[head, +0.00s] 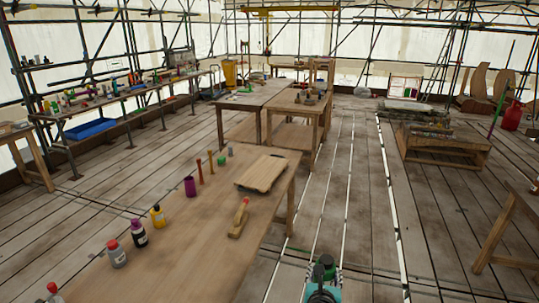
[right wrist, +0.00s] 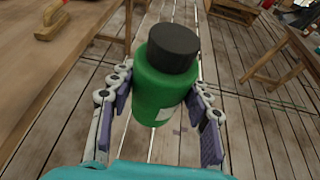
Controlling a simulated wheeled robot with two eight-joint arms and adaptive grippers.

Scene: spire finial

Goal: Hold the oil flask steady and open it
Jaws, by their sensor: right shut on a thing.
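The oil flask is a green bottle (right wrist: 160,90) with a black cap (right wrist: 173,47). In the right wrist view my right gripper (right wrist: 162,100) has its pads on both sides of the green body, with the cap clear above them. The cap is on the flask. The flask is off the table, over the floor beside the table's right edge. In the head view the flask (head: 329,271) shows small at the bottom edge, with my right gripper (head: 323,282) around it, partly hidden. My left gripper is not in view.

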